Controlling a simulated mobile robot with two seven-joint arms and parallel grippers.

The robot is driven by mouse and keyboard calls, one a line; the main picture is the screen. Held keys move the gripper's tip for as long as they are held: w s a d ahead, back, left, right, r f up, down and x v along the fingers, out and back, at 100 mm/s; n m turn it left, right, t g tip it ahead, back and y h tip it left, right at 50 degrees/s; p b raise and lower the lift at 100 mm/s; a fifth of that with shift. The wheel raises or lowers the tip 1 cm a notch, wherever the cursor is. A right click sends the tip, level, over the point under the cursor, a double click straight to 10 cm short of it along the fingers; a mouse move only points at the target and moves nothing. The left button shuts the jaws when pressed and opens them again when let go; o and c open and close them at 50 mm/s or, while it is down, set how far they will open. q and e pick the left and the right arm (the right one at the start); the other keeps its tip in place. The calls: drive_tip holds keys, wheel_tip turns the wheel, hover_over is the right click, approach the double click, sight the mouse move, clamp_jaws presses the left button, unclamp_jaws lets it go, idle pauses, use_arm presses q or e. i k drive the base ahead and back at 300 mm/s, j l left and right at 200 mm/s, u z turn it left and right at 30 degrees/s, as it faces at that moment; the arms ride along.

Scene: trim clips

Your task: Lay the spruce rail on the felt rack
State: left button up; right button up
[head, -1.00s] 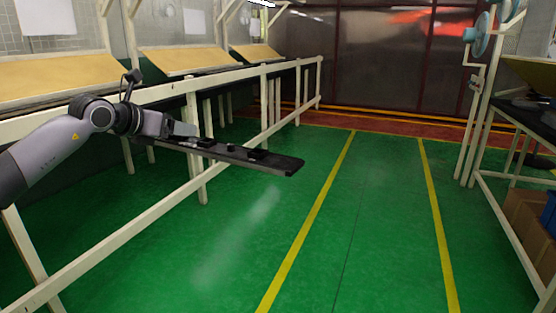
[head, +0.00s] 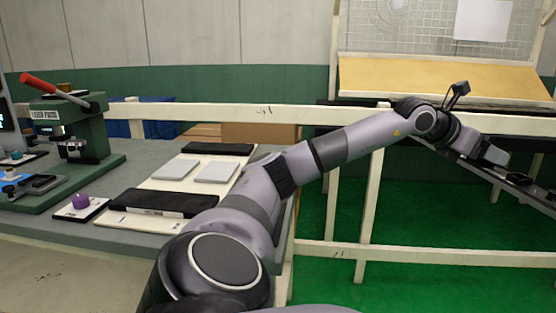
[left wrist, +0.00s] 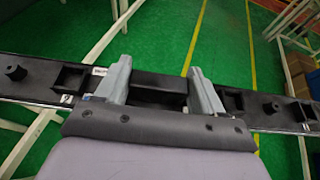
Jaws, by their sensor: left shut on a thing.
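My left gripper (head: 492,158) is at the right of the head view, shut on a long black rail (head: 532,187) that runs off the right edge. In the left wrist view the gripper (left wrist: 162,88) has its two grey fingers across the middle of the rail (left wrist: 262,108). The rail carries black boxes and round knobs and is held above the floor. I take it as the spruce rail. No rack is clearly marked as felt. A white panel (head: 140,222) with two grey pads and two black bars lies on the grey bench. My right gripper is not in view.
A green press (head: 75,125) with a red lever stands on the bench at the left. A purple knob (head: 80,201) sits near it. A white railing (head: 420,257) runs beyond my arm, with a tan sloped board (head: 440,80) behind. Green floor lies below.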

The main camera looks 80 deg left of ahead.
sight(159, 185)
drive_tip(key=u, duration=1.1)
